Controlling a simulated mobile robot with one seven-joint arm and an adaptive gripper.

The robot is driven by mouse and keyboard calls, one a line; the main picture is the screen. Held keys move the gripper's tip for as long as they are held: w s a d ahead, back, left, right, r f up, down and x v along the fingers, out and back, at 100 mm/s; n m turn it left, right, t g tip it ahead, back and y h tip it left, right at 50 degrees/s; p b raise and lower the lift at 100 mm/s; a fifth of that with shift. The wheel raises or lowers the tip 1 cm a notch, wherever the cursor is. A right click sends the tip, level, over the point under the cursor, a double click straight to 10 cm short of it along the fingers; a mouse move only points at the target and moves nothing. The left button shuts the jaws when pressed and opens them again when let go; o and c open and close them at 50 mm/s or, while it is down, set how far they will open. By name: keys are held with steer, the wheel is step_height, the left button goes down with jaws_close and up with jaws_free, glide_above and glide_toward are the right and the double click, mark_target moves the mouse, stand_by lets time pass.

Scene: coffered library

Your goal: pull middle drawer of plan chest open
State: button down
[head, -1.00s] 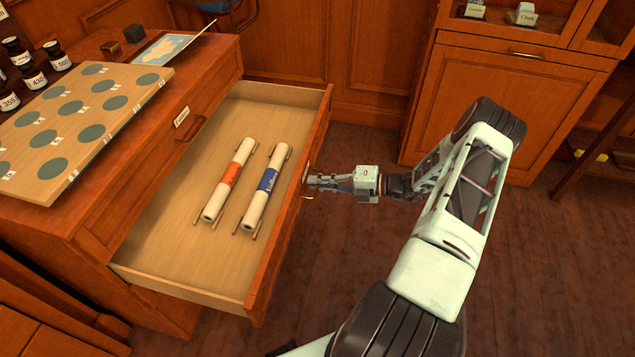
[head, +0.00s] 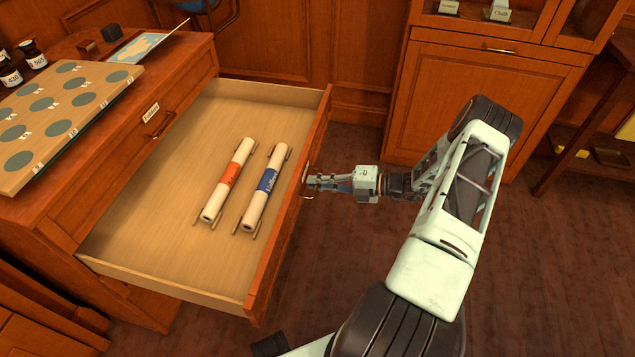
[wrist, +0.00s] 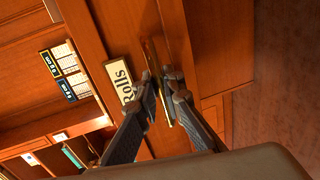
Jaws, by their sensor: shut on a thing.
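The middle drawer (head: 160,240) of the wooden plan chest (head: 75,215) stands far out, its pale inside showing. In it two rolls lie on small racks, one with an orange band (head: 229,180) and one with a blue band (head: 265,187). My gripper (head: 314,182) is at the outer side of the drawer front, shut on the brass handle (head: 306,178). In the wrist view the fingers close around the handle (wrist: 153,52), beside a label reading "Rolls" (wrist: 119,80). The fingers partly hide the handle.
On the chest top lie a board with green discs (head: 65,115), labelled jars (head: 32,55) and a picture sheet (head: 145,45). A drawer above, with its own handle (head: 160,126), is shut. A cabinet (head: 480,95) stands behind my arm. Floor at the right is open.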

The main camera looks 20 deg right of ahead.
steer(key=shift+d, duration=0.1)
stand_by(0.3)
steer(key=c, duration=2.3)
jaws_free()
steer(key=shift+s, duration=0.1)
steer(key=v, duration=1.2)
